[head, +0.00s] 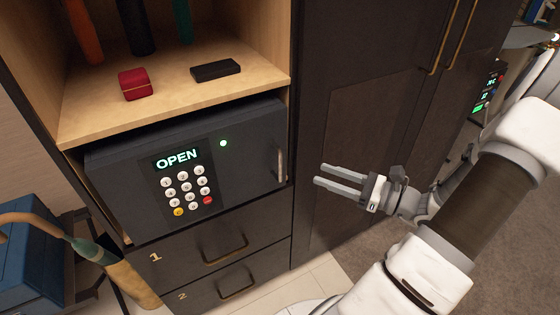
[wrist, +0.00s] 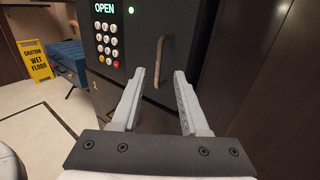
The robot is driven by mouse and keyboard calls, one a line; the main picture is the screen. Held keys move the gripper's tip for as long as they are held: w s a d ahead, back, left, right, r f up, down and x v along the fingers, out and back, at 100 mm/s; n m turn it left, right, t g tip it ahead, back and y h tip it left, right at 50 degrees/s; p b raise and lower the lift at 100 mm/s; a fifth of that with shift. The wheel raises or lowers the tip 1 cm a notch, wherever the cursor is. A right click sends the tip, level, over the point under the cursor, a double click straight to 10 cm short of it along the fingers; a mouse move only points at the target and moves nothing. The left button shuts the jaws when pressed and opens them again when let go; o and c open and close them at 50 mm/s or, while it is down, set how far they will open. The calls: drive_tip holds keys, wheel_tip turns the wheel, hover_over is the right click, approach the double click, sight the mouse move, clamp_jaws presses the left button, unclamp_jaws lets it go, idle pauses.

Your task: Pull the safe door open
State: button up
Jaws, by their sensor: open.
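The safe (head: 115,190) is a dark grey box under a wooden shelf, with a lit display reading OPEN, a keypad and a green light. Its door (head: 240,170) looks closed or nearly flush. A vertical metal handle (head: 281,153) stands at the door's right edge. My gripper (head: 317,174) is open and empty, to the right of the handle and apart from it. In the wrist view, the handle (wrist: 160,62) shows beyond and between the two open fingers (wrist: 158,75), with the safe door (wrist: 138,40) behind it.
A red box (head: 134,85) and a black case (head: 215,70) lie on the shelf. Drawers with handles (head: 225,250) sit below the safe. A tall dark cabinet (head: 345,130) stands at right. A yellow wet floor sign (wrist: 34,60) and a blue box (wrist: 67,56) are at left.

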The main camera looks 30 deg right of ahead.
sight(280, 160)
drive_tip(key=b+x, duration=0.2)
drive_tip(key=x, duration=1)
drive_tip(key=shift+w+a, duration=0.15)
drive_tip(key=shift+w, duration=0.15)
clamp_jaws()
idle(0.8)
